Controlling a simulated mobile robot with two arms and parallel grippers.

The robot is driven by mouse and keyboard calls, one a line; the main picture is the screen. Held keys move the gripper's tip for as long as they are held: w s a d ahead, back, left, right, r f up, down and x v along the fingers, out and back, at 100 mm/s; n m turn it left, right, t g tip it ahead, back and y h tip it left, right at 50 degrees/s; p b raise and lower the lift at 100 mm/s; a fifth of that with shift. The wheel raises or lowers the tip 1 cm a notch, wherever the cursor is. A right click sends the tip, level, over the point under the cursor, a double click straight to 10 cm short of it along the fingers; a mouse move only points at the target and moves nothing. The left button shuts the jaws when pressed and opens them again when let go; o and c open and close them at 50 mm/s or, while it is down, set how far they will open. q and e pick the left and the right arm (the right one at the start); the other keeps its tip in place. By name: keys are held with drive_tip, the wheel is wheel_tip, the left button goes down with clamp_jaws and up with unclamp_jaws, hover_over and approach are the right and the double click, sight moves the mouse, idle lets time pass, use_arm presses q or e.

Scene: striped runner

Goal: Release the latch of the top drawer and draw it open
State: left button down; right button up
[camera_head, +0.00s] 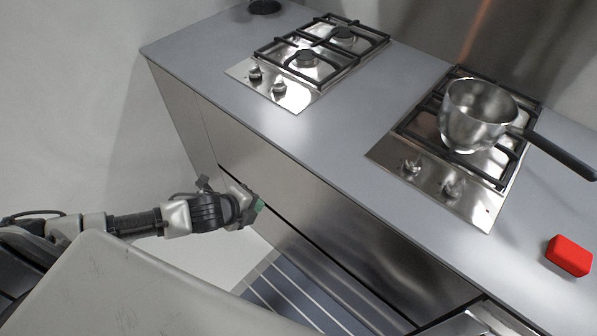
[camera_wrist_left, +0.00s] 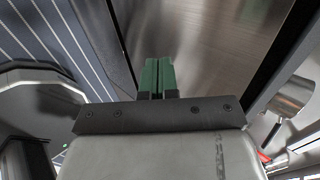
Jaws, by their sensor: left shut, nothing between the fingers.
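The top drawer's brushed-steel front (camera_head: 330,220) runs below the grey counter in the head view, with a dark gap along its lower edge. A steel front (camera_wrist_left: 215,40) also fills the upper middle of the left wrist view. My left gripper (camera_head: 259,205) is beside the cabinet front, near the dark gap. Its green fingers (camera_wrist_left: 157,76) are together and empty, pointing toward the steel. I cannot tell whether they touch it. No latch can be made out. My right gripper is not in view.
The counter (camera_head: 340,135) carries two gas hobs; a steel saucepan (camera_head: 468,118) stands on the right-hand one (camera_head: 440,160). A red block (camera_head: 569,256) lies at the right. A striped runner (camera_head: 310,298) covers the floor before the cabinet. A pale wall (camera_head: 70,100) stands left.

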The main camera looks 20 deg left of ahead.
sight(291, 189)
use_arm(q)
drive_tip(key=x, duration=0.7)
drive_tip(key=w+r+x, duration=0.1)
drive_tip(key=x, duration=0.2)
drive_tip(key=shift+w+d+f, duration=0.2)
drive_tip(key=shift+f, duration=0.05)
drive_tip(key=shift+w+d+f, duration=0.1)
drive_tip(key=shift+w+d, duration=0.15)
drive_tip(key=shift+w, duration=0.5)
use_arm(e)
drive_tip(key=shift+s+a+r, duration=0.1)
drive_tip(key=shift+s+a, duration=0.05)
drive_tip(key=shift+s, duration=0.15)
use_arm(q)
drive_tip(key=shift+w+d, duration=0.2)
drive_tip(key=shift+w, duration=0.25)
drive_tip(key=shift+r, duration=0.2)
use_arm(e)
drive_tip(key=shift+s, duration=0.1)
